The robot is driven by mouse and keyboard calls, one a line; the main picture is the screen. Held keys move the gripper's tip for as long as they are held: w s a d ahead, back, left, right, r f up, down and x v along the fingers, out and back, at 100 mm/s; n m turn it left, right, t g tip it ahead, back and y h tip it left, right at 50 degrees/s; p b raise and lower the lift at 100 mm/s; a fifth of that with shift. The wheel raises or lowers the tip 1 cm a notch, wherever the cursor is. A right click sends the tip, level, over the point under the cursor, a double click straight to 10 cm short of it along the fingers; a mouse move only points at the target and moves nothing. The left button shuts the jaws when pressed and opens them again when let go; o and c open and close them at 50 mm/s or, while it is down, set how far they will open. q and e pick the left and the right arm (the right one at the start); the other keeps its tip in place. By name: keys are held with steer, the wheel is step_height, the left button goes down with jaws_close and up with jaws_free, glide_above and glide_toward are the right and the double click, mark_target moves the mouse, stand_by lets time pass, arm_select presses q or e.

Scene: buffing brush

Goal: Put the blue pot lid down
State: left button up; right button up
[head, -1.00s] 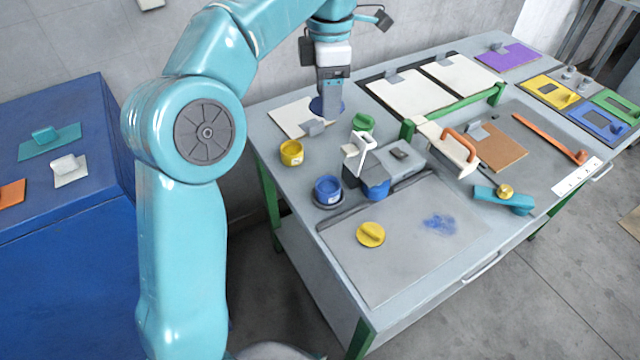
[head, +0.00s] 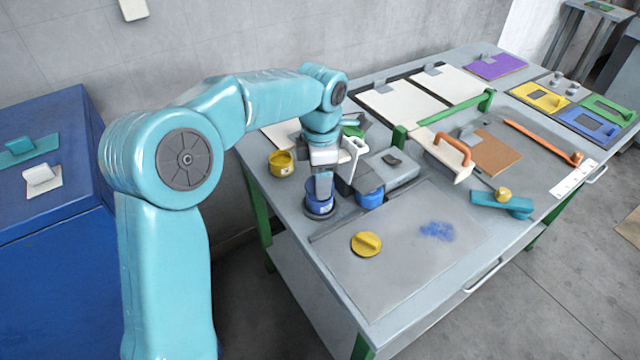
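My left gripper (head: 320,204) points straight down at the blue pot (head: 319,212), which stands on a dark round base near the table's left edge. Its narrow fingers are close together at the top of the pot, on the blue pot lid (head: 312,200). The fingers hide much of the lid, and lid and pot are the same blue, so whether the lid is fully seated is hard to tell. My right gripper is out of view.
A yellow lid (head: 366,244) lies on the grey mat (head: 400,275), which is otherwise mostly clear.

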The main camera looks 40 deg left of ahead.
arm_select(q)
step_height(320, 180, down, 3)
steer(key=shift+w+r, duration=0.1)
steer(key=shift+r, duration=0.1)
steer(key=shift+r, duration=0.1)
steer(key=shift+f, duration=0.2)
steer(key=o, duration=1)
steer(key=shift+r, duration=0.1)
steer(key=shift+r, duration=0.3)
step_height(320, 180, up, 12)
steer(key=shift+f+p, duration=0.2)
steer(key=shift+p, duration=0.6)
